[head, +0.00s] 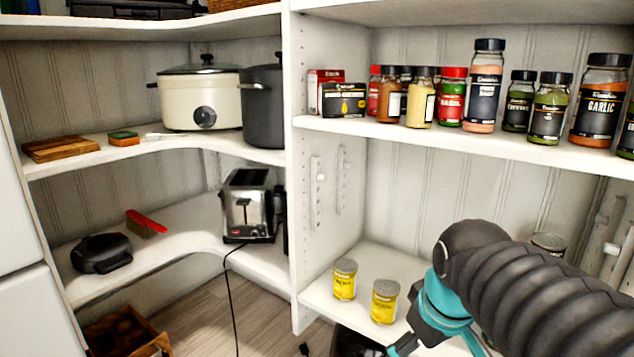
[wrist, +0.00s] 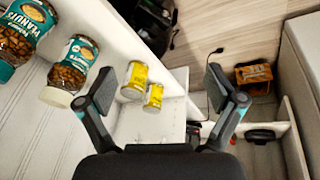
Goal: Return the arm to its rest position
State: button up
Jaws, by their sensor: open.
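My arm reaches in from the lower right of the head view, dark and ribbed with a teal part near its end. My gripper (wrist: 158,88) shows in the wrist view with its two fingers spread wide and nothing between them. In the head view its fingers are partly cut off at the bottom edge. Two yellow cans, one (head: 345,280) and the other (head: 385,301), stand on the lower right shelf (head: 370,262), to the left of my gripper. In the wrist view the yellow cans (wrist: 135,80) appear beyond the left finger, apart from it.
Several spice jars (head: 485,86) line the shelf above my arm. A can (head: 548,243) stands behind my arm. Peanut jars (wrist: 72,70) are close to the left finger in the wrist view. A toaster (head: 247,206) and a cream slow cooker (head: 200,97) stand on the left shelves.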

jog(key=s+f+m+t, duration=0.1)
jog(key=s+f+m, duration=0.2)
jog(key=s+m, duration=0.3)
notch_tip(320, 180, up, 8)
jog(key=s+p, duration=0.1)
jog(key=p, duration=0.7)
jog(key=shift+n, duration=0.4)
